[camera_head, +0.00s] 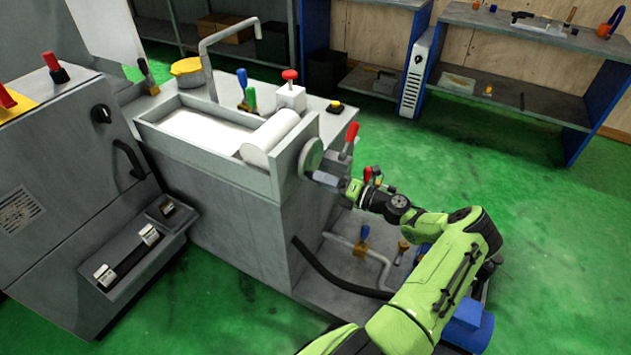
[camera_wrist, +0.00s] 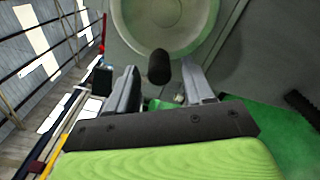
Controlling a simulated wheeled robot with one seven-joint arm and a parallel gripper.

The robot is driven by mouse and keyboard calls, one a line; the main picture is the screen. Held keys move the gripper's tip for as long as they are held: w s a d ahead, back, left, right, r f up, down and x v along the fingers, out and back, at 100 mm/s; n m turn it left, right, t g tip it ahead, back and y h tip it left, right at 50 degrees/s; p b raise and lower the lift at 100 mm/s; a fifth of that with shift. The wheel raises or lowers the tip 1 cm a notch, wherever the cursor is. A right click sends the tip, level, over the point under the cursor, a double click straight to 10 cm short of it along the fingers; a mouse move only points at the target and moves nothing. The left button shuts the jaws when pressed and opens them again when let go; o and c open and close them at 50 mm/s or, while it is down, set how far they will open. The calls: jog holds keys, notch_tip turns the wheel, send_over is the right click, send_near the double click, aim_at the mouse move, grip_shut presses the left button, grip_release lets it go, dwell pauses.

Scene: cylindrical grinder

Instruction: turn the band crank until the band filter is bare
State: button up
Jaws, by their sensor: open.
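The band crank is a pale round disc (camera_head: 310,158) on the end wall of the grey tank. In the wrist view the disc (camera_wrist: 168,22) fills the top, with a dark crank knob (camera_wrist: 158,67) sticking out from its lower part. My gripper (camera_head: 325,179) is at the disc in the head view. In the wrist view my gripper (camera_wrist: 160,76) is open, with one finger on each side of the knob. I cannot tell whether either finger touches it. The white band filter (camera_head: 207,130) lies in the tank, and a white roll (camera_head: 270,137) sits at its crank end.
A red-handled lever (camera_head: 351,138) stands close beside the disc. A red-topped white box (camera_head: 290,94) and small valves (camera_head: 246,94) stand behind the tank. A bent pipe (camera_head: 370,250) and a black hose (camera_head: 335,274) run below. Green floor (camera_head: 560,230) is clear to the right.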

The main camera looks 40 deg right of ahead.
jog(key=x, duration=0.3)
jog(key=shift+w+a, duration=0.1)
jog(key=shift+w, duration=0.1)
jog(key=shift+c, duration=0.3)
grip_shut()
jog(key=shift+f+b, duration=0.15)
jog(key=shift+b, duration=0.15)
